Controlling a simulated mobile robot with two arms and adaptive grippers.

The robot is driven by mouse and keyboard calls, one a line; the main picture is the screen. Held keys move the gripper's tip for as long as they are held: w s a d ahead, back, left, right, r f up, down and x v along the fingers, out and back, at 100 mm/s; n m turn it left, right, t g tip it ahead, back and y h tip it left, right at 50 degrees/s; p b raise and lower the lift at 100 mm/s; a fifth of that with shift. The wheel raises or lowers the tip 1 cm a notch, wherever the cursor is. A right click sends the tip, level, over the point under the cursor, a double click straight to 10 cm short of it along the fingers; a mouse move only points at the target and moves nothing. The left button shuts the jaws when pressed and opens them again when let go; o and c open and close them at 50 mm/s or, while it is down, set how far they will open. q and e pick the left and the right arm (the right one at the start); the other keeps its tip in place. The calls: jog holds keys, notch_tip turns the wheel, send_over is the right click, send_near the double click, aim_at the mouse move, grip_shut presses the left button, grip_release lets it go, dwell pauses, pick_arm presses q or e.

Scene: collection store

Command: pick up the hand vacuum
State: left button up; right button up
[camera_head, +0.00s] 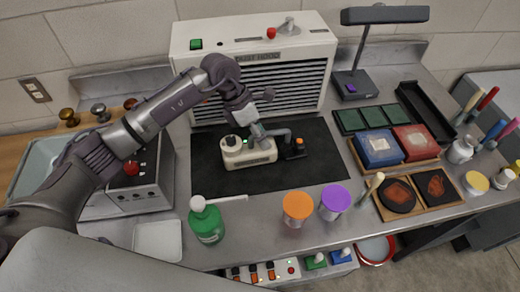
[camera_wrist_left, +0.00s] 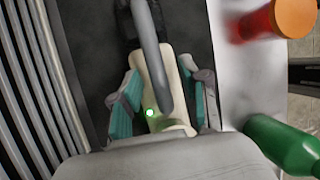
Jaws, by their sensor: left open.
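The hand vacuum (camera_head: 249,157) is cream with a dark grey arched handle and a dark nozzle end. It lies on a black mat (camera_head: 290,178) in front of the dust hood. My left gripper (camera_head: 257,133) is over it, pointing down, and hides part of its top and handle. In the left wrist view the open fingers (camera_wrist_left: 163,105) with teal pads stand on both sides of the vacuum's cream body (camera_wrist_left: 186,75). Gaps show beside the body. A green light glows on the vacuum near the left finger. My right gripper is not in view.
The dust hood (camera_head: 258,58) stands close behind the mat. A green bottle (camera_head: 206,222), an orange-lidded jar (camera_head: 297,208) and a purple-lidded jar (camera_head: 335,201) stand along the front. A desk lamp (camera_head: 355,84) and sample trays (camera_head: 410,162) are to the right.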

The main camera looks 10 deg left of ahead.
pick_arm(q)
grip_shut()
jog(key=shift+w+r, duration=0.1)
jog(key=shift+r, duration=0.1)
dwell(0.3)
jog(key=shift+r+b, duration=0.45)
jog(key=shift+r, duration=0.1)
notch_tip(320, 180, up, 3)
jog(key=shift+f+b, duration=0.2)
jog(key=shift+b, duration=0.5)
jog(key=s+d+r+b, duration=0.3)
jog(key=s+d+r, duration=0.4)
jog(key=d, duration=0.2)
jog(key=shift+s+d, duration=0.15)
